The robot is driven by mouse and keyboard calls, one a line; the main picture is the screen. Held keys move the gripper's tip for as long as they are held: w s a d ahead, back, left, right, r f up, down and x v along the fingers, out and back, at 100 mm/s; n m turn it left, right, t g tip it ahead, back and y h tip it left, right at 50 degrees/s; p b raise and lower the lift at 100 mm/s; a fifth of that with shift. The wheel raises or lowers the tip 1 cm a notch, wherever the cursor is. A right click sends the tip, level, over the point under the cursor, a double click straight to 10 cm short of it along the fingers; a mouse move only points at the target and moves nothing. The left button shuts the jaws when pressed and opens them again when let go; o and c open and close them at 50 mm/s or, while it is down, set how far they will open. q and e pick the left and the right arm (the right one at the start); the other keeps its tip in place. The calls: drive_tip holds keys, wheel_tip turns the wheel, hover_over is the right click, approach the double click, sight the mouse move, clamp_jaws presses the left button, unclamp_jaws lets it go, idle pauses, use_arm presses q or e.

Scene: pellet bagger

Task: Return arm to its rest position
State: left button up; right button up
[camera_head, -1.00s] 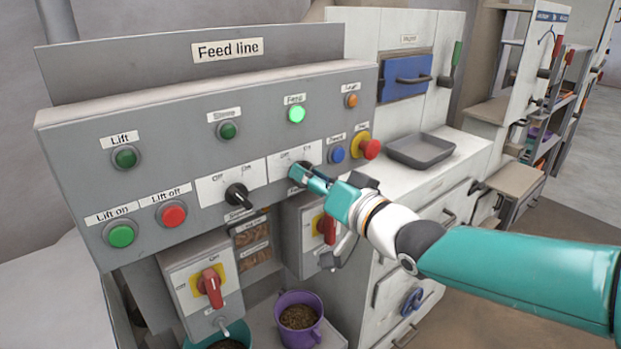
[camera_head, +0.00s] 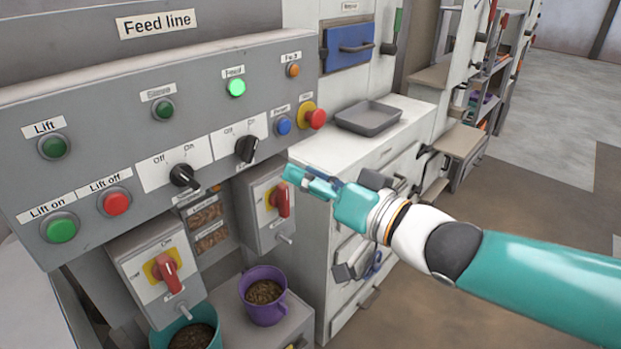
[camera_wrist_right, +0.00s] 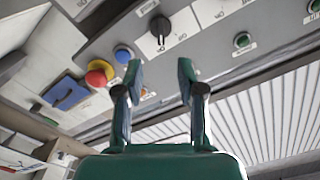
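My right arm comes in from the right in the head view, and its teal gripper (camera_head: 287,172) is off the panel, in front of the white cabinet. In the right wrist view the two fingers (camera_wrist_right: 158,72) stand apart with nothing between them. The feed line panel (camera_head: 105,120) fills the left of the head view. The right-hand black selector knob (camera_head: 247,149) is clear of the gripper and also shows in the right wrist view (camera_wrist_right: 160,27). The green lamp labelled Feed (camera_head: 236,87) is lit. My left gripper does not show.
A red mushroom button (camera_head: 316,118) and blue button (camera_head: 284,125) sit at the panel's right end. Red-handled switch boxes (camera_head: 167,272) hang below. A purple mug (camera_head: 263,296) and a teal container (camera_head: 188,335) hold pellets. A grey tray (camera_head: 368,118) lies on the white cabinet.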

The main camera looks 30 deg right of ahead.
drive_tip(key=shift+s+d, duration=0.1)
drive_tip(key=shift+s, duration=0.25)
drive_tip(key=shift+w+f, duration=0.1)
drive_tip(key=shift+w, duration=0.05)
drive_tip(key=w+a+f+m+g+p, duration=0.1)
drive_tip(key=a+f+g, duration=0.15)
drive_tip(key=f, duration=0.75)
drive_tip(key=w+a+f+m+g+p, duration=0.1)
drive_tip(key=a+f+g, duration=0.15)
drive_tip(key=f, duration=0.85)
drive_tip(key=w+a+f+m+g+p, duration=0.1)
drive_tip(key=f+g, duration=0.2)
drive_tip(key=f, duration=0.7)
drive_tip(key=s+a+f+n+g+h+p, duration=0.1)
drive_tip(key=s+f+g, duration=0.7)
drive_tip(key=s+f, duration=1)
drive_tip(key=shift+a+f+n+h, duration=0.6)
drive_tip(key=shift+a+f+n, duration=0.4)
drive_tip(key=shift+a+n, duration=0.1)
